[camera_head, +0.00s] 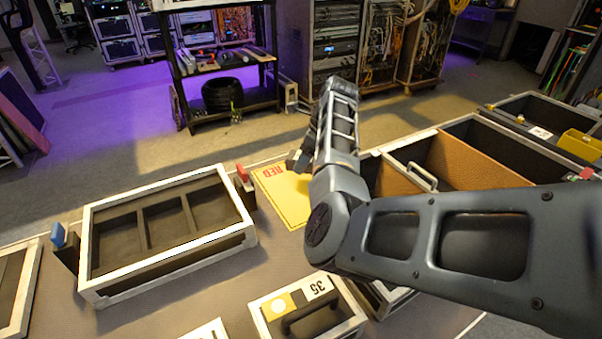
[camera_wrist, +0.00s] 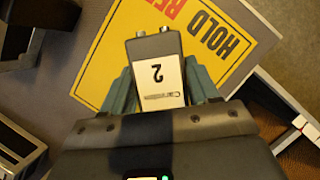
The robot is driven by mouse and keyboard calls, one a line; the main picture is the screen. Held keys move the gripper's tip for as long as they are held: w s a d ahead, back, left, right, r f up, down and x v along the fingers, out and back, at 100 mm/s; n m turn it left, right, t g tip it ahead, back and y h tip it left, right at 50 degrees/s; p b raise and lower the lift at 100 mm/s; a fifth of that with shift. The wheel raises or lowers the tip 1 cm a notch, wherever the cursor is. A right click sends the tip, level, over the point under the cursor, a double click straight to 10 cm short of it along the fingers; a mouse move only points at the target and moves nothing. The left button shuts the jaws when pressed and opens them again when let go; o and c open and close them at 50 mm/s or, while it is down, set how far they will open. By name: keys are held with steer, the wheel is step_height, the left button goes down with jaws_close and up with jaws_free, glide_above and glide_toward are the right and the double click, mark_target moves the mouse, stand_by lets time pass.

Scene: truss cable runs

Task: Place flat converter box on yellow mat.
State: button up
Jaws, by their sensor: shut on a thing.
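I cannot tell whether the box touches the mat. In the head view the yellow mat (camera_head: 284,195) lies on the table, partly covered by my arm. My gripper (camera_head: 298,160) is mostly hidden by my arm there, and the box cannot be made out.
An empty framed tray with compartments (camera_head: 140,228) stands left of the mat, with a red-topped post (camera_head: 243,175) between them. A case labelled 35 (camera_head: 308,310) is in front. Open cases with tan dividers (camera_head: 470,160) stand to the right.

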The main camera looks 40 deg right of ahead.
mark_target(301, 184)
steer(key=shift+a+f, duration=0.4)
steer(key=shift+a, duration=0.3)
steer(key=shift+s+f, duration=0.1)
steer(key=shift+f, duration=0.1)
steer(key=shift+a+f, duration=0.1)
steer(key=shift+f, duration=1.75)
steer(key=o, duration=1.3)
steer(key=shift+f, duration=0.1)
steer(key=shift+c, duration=0.2)
steer(key=v, duration=1.2)
